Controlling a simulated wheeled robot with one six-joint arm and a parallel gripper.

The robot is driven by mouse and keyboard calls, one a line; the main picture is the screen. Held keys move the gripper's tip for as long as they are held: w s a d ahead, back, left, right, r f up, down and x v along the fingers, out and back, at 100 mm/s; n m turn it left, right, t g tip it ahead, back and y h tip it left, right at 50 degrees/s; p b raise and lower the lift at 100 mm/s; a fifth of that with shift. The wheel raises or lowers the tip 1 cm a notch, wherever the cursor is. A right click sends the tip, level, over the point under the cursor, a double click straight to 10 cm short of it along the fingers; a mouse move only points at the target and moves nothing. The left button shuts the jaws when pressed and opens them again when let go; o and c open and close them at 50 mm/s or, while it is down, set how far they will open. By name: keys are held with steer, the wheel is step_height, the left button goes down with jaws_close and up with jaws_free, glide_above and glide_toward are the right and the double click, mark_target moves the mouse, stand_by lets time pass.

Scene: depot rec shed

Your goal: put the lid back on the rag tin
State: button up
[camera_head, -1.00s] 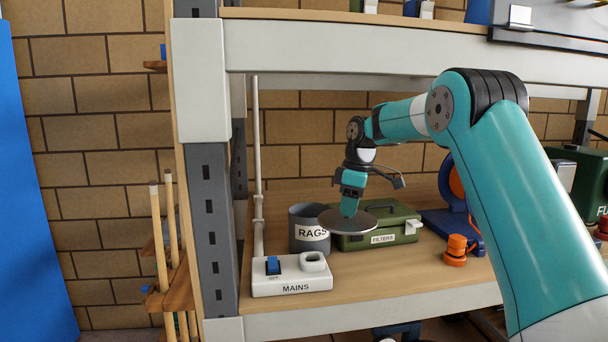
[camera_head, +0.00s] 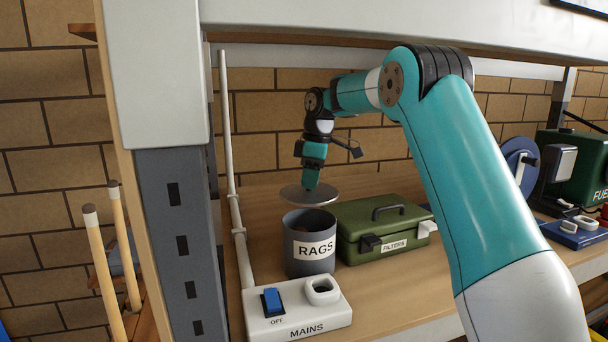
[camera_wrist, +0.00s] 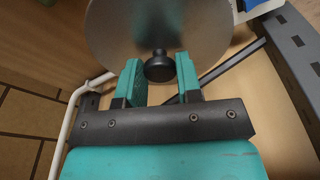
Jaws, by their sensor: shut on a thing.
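The rag tin (camera_head: 309,258) is a dark grey can with a white RAGS label. It stands upright on the wooden shelf in the head view, its top open with something reddish just inside. The lid (camera_head: 309,196) is a flat round grey metal disc held above the tin, slightly toward its back, roughly level and apart from the rim. My gripper (camera_head: 311,184) is above the lid and points down, shut on its knob. In the wrist view, the lid (camera_wrist: 160,28) fills the top, and its black knob (camera_wrist: 160,66) sits between the teal fingers of the gripper (camera_wrist: 160,78).
A white MAINS switch box (camera_head: 297,310) stands in front of the tin. A green FILTERS case (camera_head: 384,230) is close on the right. A white pipe (camera_head: 232,170) and grey shelf post (camera_head: 180,240) are left. The shelf above limits height.

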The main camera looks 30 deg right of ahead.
mark_target(312, 191)
steer(key=shift+a+f+b, duration=0.1)
steer(key=shift+f+b, duration=2.05)
steer(key=shift+f, duration=0.1)
steer(key=shift+f+b, duration=0.7)
steer(key=shift+f, duration=0.2)
steer(key=shift+s+r, duration=0.1)
steer(key=shift+r, duration=0.05)
steer(key=shift+f, duration=0.25)
steer(key=o, duration=1.5)
